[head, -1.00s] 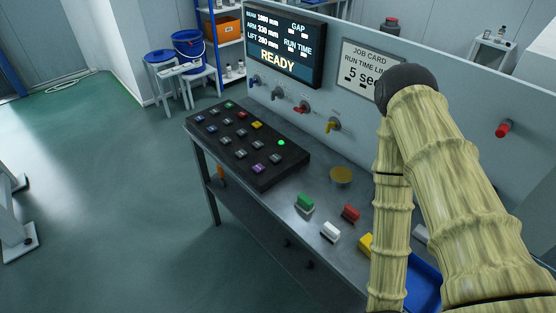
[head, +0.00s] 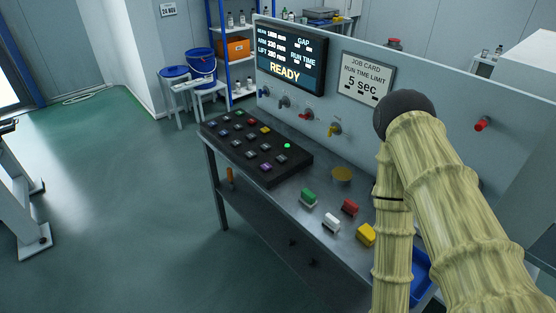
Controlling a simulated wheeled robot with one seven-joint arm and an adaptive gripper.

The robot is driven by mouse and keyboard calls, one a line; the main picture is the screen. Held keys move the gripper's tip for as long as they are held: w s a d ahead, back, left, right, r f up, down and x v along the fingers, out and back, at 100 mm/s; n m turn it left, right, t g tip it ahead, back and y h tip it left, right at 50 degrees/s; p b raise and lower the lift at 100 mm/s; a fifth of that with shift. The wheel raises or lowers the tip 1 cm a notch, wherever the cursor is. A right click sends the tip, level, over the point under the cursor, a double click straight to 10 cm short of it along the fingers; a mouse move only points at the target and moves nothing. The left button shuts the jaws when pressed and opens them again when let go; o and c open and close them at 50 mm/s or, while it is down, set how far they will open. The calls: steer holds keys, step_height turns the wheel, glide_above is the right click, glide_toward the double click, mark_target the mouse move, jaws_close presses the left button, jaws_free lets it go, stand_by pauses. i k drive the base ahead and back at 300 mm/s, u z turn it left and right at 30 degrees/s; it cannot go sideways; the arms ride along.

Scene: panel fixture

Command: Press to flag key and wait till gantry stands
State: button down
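A dark key panel (head: 297,163) with several small coloured keys lies on the steel bench; a small green light (head: 287,146) glows on its right part. The key labels are too small to read, so I cannot tell which is the flag key. A screen (head: 291,57) on the panel wall reads READY, with the gap and run time fields showing dashes. The job card (head: 367,77) reads run time limit 5 sec. My arm is at the right, in front of the bench; my gripper is out of view. No gantry can be made out with certainty.
Valves with coloured handles (head: 335,131) stick out of the wall behind the keys. Green, red, white and yellow blocks (head: 331,222) and a brass disc (head: 342,174) are on the bench, with a blue tray (head: 421,275) partly behind my arm.

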mark_target(280, 158)
steer(key=u, duration=2.05)
steer(key=i, duration=2.6)
steer(key=z, duration=3.05)
steer(key=i, duration=0.2)
steer(key=z, duration=0.1)
